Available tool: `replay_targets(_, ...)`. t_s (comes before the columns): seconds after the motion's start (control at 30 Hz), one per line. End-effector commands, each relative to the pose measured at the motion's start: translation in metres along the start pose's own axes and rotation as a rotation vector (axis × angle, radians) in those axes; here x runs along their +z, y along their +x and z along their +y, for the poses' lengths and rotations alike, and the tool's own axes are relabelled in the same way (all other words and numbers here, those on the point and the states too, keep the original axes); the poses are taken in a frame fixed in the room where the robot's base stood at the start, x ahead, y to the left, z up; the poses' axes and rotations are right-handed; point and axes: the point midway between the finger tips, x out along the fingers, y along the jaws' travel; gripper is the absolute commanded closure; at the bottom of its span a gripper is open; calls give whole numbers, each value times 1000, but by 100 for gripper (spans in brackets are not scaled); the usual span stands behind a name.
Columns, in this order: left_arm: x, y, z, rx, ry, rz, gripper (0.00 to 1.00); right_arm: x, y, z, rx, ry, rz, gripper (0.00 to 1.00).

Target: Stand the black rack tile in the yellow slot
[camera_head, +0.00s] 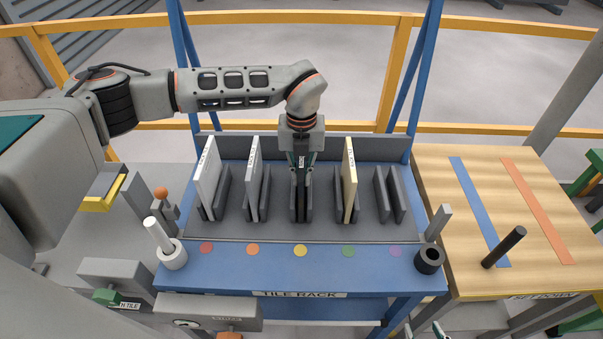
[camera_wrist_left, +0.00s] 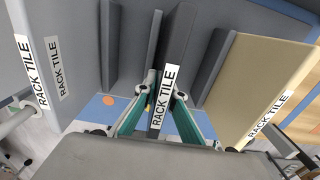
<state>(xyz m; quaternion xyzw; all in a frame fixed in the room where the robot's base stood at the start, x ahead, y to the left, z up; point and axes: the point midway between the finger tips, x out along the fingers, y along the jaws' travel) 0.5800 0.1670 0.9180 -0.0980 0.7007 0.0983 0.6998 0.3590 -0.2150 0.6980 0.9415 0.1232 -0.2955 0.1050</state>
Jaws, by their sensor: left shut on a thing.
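The black rack tile (camera_head: 301,190) is upright at the middle slot, behind the yellow dot (camera_head: 300,251). In the left wrist view the dark tile (camera_wrist_left: 178,50) shows its RACK TILE label between the teal fingers. My left gripper (camera_head: 302,160) reaches down from above and is shut on its upper edge. The tile is between the slot's dark dividers (camera_head: 309,205); whether its lower edge touches the slot floor is hidden. My right gripper (camera_head: 424,331) shows only in part at the bottom edge, its fingertips apart with nothing seen between them.
The purple slot (camera_head: 390,195) is empty. A white peg (camera_head: 158,235) and black cup (camera_head: 429,260) flank the rack front. A wooden table (camera_head: 535,220) is at right.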

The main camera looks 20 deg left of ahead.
Motion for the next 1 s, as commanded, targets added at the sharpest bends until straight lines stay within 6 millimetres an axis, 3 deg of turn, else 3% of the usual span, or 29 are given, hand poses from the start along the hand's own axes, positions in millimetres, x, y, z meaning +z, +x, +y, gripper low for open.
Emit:
replay_targets(0.3, 1, 2, 0, -2, -1, -2, 100, 6, 2, -1, -1, 1, -6, 60)
replay_targets(0.33, 0, 2, 0, 0, -1, -1, 83, 4, 2, -1, -1, 1, -5, 60)
replay_targets(0.37, 0, 2, 0, 0, -1, -1, 75, 4, 2, -1, -1, 1, -4, 60)
replay_targets(0.4, 0, 2, 0, 0, -1, -1, 74, 2, 1, -1, -1, 1, -2, 60)
replay_targets(0.77, 1, -1, 0, 0, -1, -1, 74, -5, -1, -1, -1, 2, 9, 60)
replay_targets(1.0, 2, -33, 0, -2, -1, -6, 74, 2, 3, -4, -4, 3, 6, 60)
